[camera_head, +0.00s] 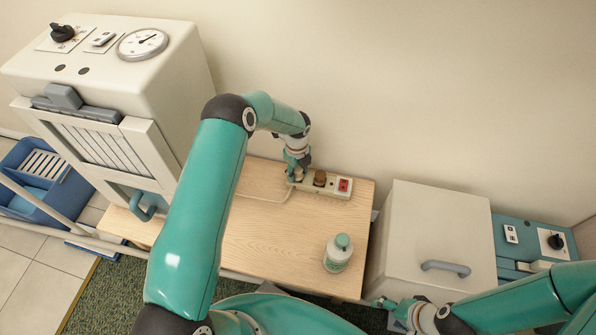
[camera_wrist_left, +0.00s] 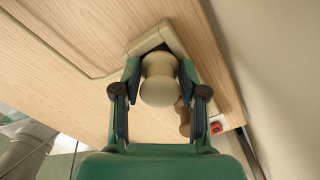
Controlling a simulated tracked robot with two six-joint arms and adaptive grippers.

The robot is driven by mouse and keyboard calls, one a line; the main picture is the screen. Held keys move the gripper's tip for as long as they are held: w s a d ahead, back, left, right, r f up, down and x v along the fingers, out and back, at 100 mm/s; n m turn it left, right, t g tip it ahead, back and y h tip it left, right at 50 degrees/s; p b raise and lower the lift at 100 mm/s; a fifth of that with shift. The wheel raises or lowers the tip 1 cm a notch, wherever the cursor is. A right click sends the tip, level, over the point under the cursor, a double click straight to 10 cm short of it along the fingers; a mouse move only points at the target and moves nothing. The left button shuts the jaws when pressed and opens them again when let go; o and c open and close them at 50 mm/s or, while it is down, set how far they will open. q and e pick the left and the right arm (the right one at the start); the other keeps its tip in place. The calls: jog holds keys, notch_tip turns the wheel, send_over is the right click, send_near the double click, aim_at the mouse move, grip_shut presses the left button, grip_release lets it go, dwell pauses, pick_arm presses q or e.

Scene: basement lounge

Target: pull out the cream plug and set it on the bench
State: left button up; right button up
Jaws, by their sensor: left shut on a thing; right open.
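The cream plug (camera_wrist_left: 158,80) is between the fingers of my left gripper (camera_wrist_left: 160,88) in the left wrist view, and the fingers are shut on it. In the head view my left gripper (camera_head: 297,172) is at the left end of the power strip (camera_head: 331,191), which lies on the wooden bench (camera_head: 270,228). The gripper mostly hides the plug there. I cannot tell whether the plug is still seated in the strip (camera_wrist_left: 160,40). My right gripper (camera_head: 392,306) is open and empty, low in front of the cream box.
A brown plug (camera_head: 320,178) and a red switch (camera_head: 344,186) are on the strip. A bottle with a green cap (camera_head: 338,253) stands on the bench front. A large cream machine (camera_head: 120,90) stands left, a cream box (camera_head: 430,230) right. The bench middle is clear apart from a cord.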

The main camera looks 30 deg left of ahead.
aim_at(297, 169)
pick_arm(q)
jog(key=shift+r+p, duration=0.5)
jog(key=shift+r, duration=0.6)
jog(key=shift+r+p, duration=1.3)
jog(key=shift+r, duration=1.05)
